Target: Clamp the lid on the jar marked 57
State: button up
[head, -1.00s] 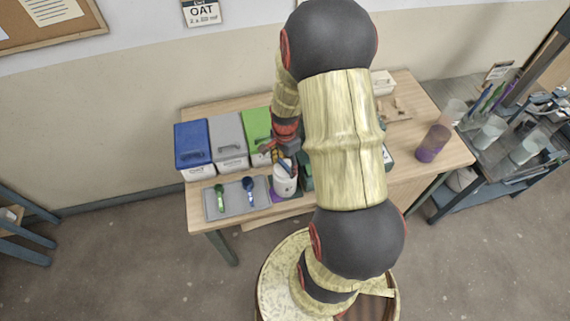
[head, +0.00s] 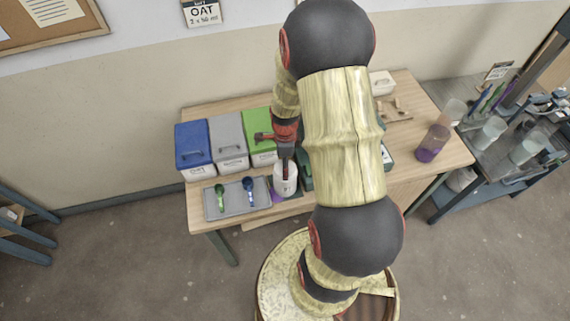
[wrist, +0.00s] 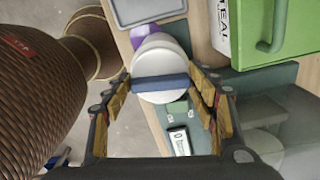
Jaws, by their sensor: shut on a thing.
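A white jar (head: 284,188) stands near the front edge of the wooden table, beside the grey tray. A small dark mark shows on its side, too small to read as a number. In the wrist view, a round white top (wrist: 156,58), apparently the lid, has a blue bar (wrist: 160,83) across it. My gripper (wrist: 161,80) is shut on the blue bar, one finger at each end. In the head view my gripper (head: 285,160) points down over the jar. I cannot tell whether the lid touches the jar's rim.
The tray (head: 237,213) holds a green scoop (head: 220,194) and a blue scoop (head: 248,190). Blue (head: 192,145), grey (head: 228,140) and green (head: 258,128) lidded bins stand behind. A purple-filled cup (head: 432,148) stands to the right. My arm hides much of the table's middle.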

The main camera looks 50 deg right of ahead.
jog(key=o, duration=1.1)
jog(key=shift+s+a+f, duration=0.15)
jog(key=shift+s+f, duration=0.05)
jog(key=shift+s, duration=0.05)
jog(key=o, duration=0.5)
jog(key=shift+w+r, duration=0.1)
jog(key=shift+w, duration=0.05)
jog(key=shift+r, duration=0.1)
notch_tip(320, 180, up, 12)
